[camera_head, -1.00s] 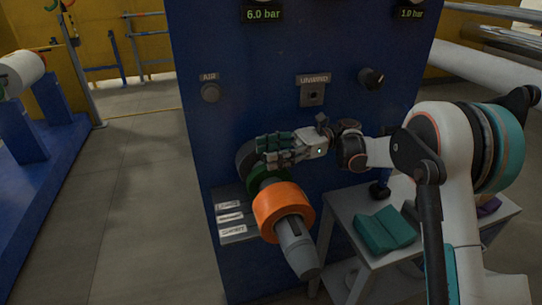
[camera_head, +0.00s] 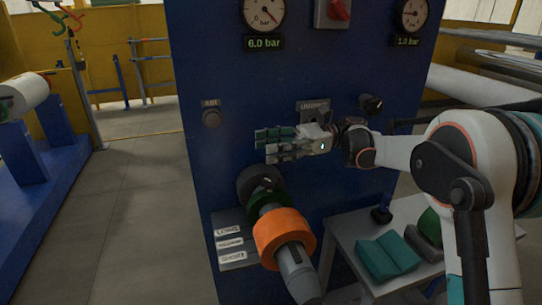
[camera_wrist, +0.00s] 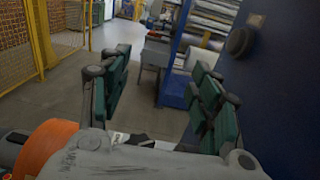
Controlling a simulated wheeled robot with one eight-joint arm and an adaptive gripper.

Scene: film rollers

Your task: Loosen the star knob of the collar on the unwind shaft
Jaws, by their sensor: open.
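The unwind shaft (camera_head: 296,268) juts from the blue machine panel towards me, with an orange ring (camera_head: 283,233) near its front and a dark green collar (camera_head: 262,200) behind it. A dark disc (camera_head: 256,182) sits at the panel end. The star knob cannot be made out. My gripper (camera_head: 262,146) is open and empty. It points left, above the collar and apart from it, in front of the panel. In the wrist view, the green-padded fingers (camera_wrist: 165,95) are spread wide with nothing between them. The orange ring (camera_wrist: 48,148) shows there at the lower left.
A side table (camera_head: 350,240) at the lower right carries a teal folded item (camera_head: 386,257) and a green rounded item (camera_head: 432,226). Labelled plates (camera_head: 230,244) sit left of the shaft. A black panel knob (camera_head: 370,104) is close to my wrist. Open floor lies left.

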